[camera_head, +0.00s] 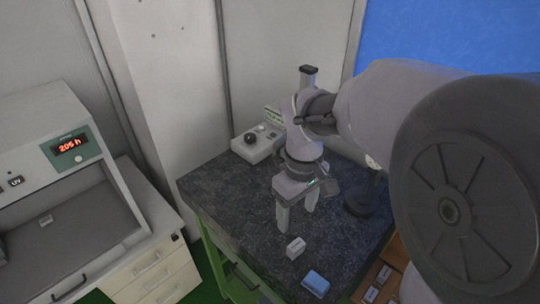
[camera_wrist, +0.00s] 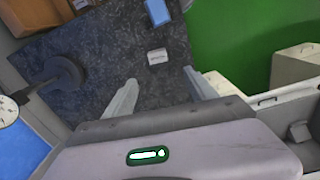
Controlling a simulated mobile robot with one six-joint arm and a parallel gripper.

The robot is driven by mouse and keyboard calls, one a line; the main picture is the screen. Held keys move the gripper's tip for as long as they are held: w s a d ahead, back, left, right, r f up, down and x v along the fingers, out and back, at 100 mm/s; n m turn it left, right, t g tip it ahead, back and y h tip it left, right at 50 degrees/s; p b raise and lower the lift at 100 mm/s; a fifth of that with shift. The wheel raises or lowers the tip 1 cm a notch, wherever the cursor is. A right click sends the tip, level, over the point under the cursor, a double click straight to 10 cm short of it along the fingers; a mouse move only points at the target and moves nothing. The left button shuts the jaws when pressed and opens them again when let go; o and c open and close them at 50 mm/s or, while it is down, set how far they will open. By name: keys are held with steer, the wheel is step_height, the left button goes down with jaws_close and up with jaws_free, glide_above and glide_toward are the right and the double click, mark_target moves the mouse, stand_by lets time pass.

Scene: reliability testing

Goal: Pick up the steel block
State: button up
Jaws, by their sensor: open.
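A small pale grey block (camera_head: 296,247), which looks like the steel block, lies on the dark speckled tabletop (camera_head: 225,195) near its front edge. It also shows in the wrist view (camera_wrist: 157,57), just beyond the fingertips and roughly in line with the space between them. My gripper (camera_head: 297,219) points down over the table, behind the block in the head view. Its two fingers are apart with nothing between them, as the wrist view also shows (camera_wrist: 160,77). The gripper and block appear apart. A blue block (camera_head: 316,284) lies close by, nearer the front edge.
A control box (camera_head: 258,146) stands at the table's back. A dark round-based stand (camera_head: 360,200) is to the right of my gripper. A wooden tray (camera_head: 392,262) with several blocks is at lower right. A UV cabinet (camera_head: 40,128) stands left, with another small block (camera_head: 45,220) inside.

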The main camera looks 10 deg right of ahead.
mark_target(296, 244)
steer(key=f+b, duration=0.1)
steer(key=f, duration=0.3)
steer(key=f+b, duration=0.1)
steer(key=f, duration=0.4)
steer(key=f+b, duration=0.1)
steer(key=f, duration=0.4)
steer(key=shift+s+d, duration=0.15)
steer(key=shift+d, duration=0.25)
steer(key=shift+c, duration=0.4)
jaws_close()
